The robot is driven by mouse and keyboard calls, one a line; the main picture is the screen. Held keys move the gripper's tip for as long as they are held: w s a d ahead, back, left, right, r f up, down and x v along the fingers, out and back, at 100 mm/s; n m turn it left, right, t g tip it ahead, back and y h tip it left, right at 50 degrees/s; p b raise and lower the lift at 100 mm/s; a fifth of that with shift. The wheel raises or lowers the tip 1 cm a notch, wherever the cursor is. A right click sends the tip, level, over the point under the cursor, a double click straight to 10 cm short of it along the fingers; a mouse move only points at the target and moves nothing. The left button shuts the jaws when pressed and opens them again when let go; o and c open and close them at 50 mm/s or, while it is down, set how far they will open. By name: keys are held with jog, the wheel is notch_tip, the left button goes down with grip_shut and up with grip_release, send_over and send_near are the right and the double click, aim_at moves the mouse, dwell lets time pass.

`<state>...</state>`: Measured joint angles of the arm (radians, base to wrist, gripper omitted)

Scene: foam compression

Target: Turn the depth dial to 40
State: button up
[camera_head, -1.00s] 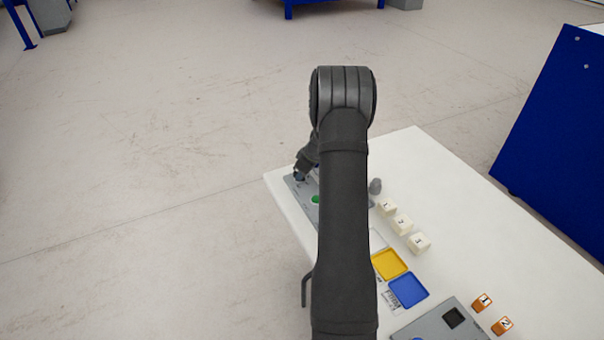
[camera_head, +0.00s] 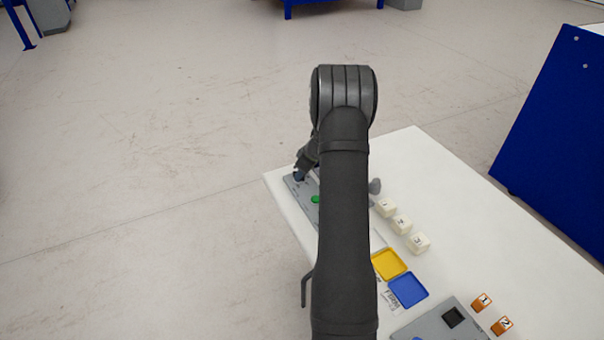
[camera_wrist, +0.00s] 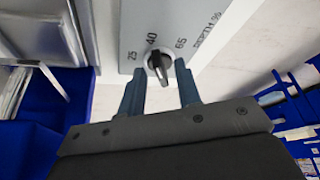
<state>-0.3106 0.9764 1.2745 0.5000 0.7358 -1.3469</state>
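The depth dial (camera_wrist: 159,66) is a dark bar knob with a white line on a pale round base, on a grey panel marked 25, 40, 65 and "DEPTH %". My gripper (camera_wrist: 160,73) is open, one blue-grey finger on each side of the dial, with a visible gap to the knob. In the head view my gripper (camera_head: 300,176) is low at the far left end of the grey panel (camera_head: 301,190); the dial is hidden there.
A green button (camera_head: 315,199) is on the same panel. A grey knob-like piece (camera_head: 375,186), several white numbered blocks (camera_head: 401,224), a yellow tray (camera_head: 390,264) and a blue tray (camera_head: 408,290) stand to the right on the white table (camera_head: 470,215). My arm covers the panel's middle.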

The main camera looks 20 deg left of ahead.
jog(key=v, duration=1.6)
jog(key=shift+d+r, duration=0.25)
jog(key=shift+r, duration=0.05)
jog(key=shift+f, duration=0.15)
jog(key=x, duration=1.7)
jog(key=shift+a, duration=0.2)
